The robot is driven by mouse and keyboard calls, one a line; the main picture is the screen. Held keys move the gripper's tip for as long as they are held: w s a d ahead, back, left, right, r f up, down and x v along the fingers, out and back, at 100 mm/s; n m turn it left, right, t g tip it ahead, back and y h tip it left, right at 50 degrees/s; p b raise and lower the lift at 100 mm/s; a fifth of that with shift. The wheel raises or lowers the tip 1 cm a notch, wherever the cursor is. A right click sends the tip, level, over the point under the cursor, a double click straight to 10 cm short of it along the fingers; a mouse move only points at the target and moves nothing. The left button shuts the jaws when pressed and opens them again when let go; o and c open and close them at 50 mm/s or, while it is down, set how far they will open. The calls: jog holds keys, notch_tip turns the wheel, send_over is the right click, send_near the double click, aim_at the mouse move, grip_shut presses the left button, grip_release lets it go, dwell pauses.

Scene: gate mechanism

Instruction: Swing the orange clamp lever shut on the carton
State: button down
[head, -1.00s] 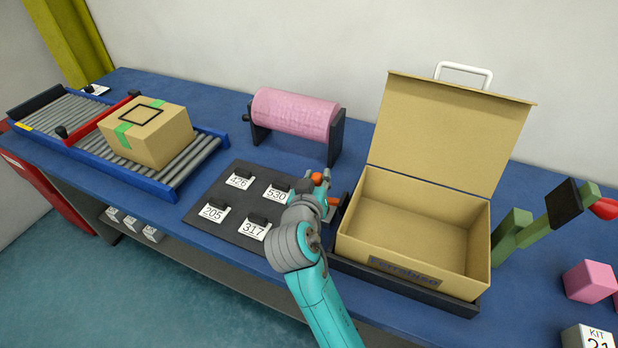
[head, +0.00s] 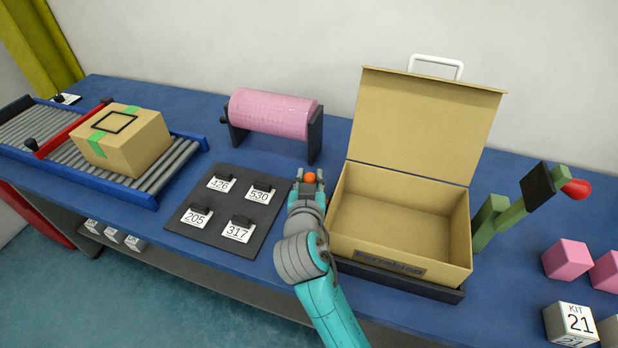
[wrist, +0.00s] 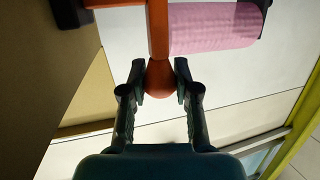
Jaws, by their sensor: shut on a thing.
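The orange clamp lever (wrist: 158,30) shows in the wrist view as a straight bar ending in a round knob (wrist: 160,80). My gripper (wrist: 159,70) has its two dark fingers on either side of that knob and is shut on it. In the head view the orange knob (head: 310,178) shows between the fingertips, just left of the carton; the rest of the lever is hidden by my gripper and arm. The open brown carton (head: 398,223) stands with its lid raised, and its side fills the left of the wrist view (wrist: 60,60).
A black panel with number tags (head: 222,215) lies left of my arm. A pink roller (head: 272,112) stands behind. A taped carton (head: 125,145) sits on the roller conveyor at left. A green post with a red tip (head: 520,205) and pink cubes are at right.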

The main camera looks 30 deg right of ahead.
jog(key=c, duration=0.8)
grip_release()
jog(key=v, duration=1.2)
jog(key=shift+s, duration=0.1)
